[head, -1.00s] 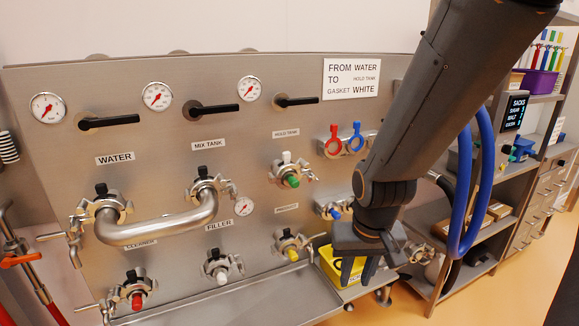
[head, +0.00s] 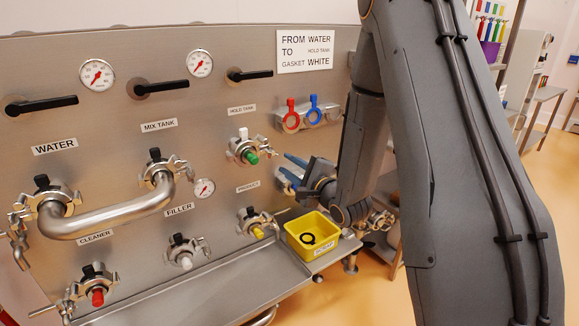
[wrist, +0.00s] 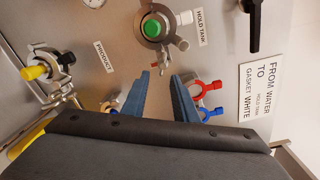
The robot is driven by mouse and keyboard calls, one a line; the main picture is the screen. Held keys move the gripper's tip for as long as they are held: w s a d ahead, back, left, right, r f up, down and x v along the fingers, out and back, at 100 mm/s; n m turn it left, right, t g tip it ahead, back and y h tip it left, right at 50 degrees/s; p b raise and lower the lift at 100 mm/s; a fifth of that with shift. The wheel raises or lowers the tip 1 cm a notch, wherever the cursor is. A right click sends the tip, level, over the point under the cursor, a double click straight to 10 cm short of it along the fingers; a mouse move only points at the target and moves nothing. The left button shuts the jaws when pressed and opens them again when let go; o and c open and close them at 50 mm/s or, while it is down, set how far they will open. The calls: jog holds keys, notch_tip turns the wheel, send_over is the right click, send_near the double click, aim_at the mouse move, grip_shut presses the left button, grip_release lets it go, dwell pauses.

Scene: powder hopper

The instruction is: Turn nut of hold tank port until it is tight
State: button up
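The hold tank port (head: 245,151) is on the steel panel under its HOLD TANK label, with a green cap and a white tab on top. It also shows at the top of the wrist view (wrist: 152,27). A clamp surrounds it, and its nut (wrist: 181,44) sticks out on the side facing my gripper. My gripper (head: 283,164) is right of the port in the head view. In the wrist view its two blue fingers (wrist: 161,73) are apart with nothing between them. Their tips are short of the nut, and I see no contact.
Red and blue loop handles (head: 303,113) sit on a holder to the right. The product port (head: 254,224) and a yellow bin (head: 311,236) holding a black ring are below. A bent pipe (head: 115,214) joins the water and mix tank ports. The sign (head: 305,51) is above.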

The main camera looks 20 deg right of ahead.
aim_at(274, 153)
jog(key=shift+m, duration=0.3)
jog(key=x, duration=0.2)
jog(key=b+x, duration=0.1)
jog(key=x, duration=0.2)
jog(key=b+x, duration=0.1)
jog(key=x, duration=0.2)
jog(key=shift+w+a+r, duration=0.1)
jog(key=shift+r, duration=0.2)
jog(key=shift+w+a+r, duration=0.1)
jog(key=shift+w+r, duration=0.05)
jog(key=shift+w, duration=0.1)
jog(key=shift+r, duration=0.15)
jog(key=c, duration=0.6)
jog(key=shift+c, duration=0.2)
